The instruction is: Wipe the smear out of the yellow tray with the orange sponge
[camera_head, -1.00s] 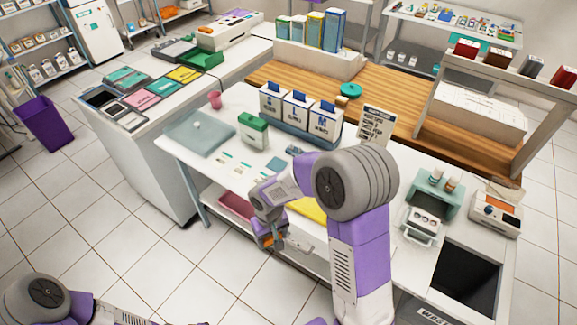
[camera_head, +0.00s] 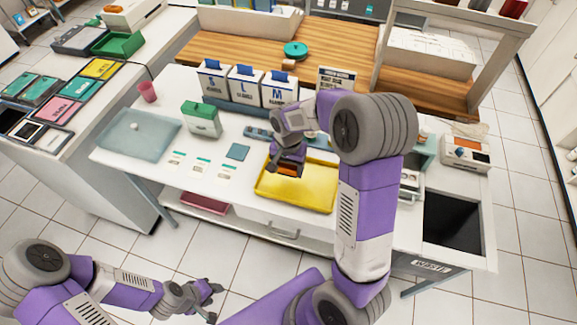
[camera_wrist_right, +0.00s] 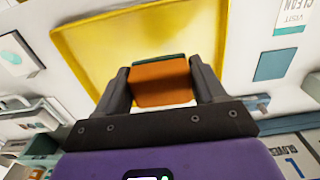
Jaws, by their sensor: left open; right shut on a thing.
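The yellow tray (camera_head: 318,187) lies on the white table, right of its middle, partly hidden by my right arm. My right gripper (camera_head: 288,165) is shut on the orange sponge (camera_head: 289,170) and points down over the tray's left back part. In the right wrist view the sponge (camera_wrist_right: 160,82) sits between both fingers, with a dark green layer along its far edge. The tray (camera_wrist_right: 140,35) shows beyond it with a cloudy, paler patch on its floor. I cannot tell whether the sponge touches the tray. My left gripper (camera_head: 210,297) is open and empty, low in front of the table.
White boxes (camera_head: 245,86) and a green-and-white box (camera_head: 201,119) stand behind. Small cards (camera_head: 202,165) and a blue-grey square (camera_head: 238,151) lie left of the tray. A pale blue mat (camera_head: 138,133) is further left. A dark bin opening (camera_head: 452,218) is at the right.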

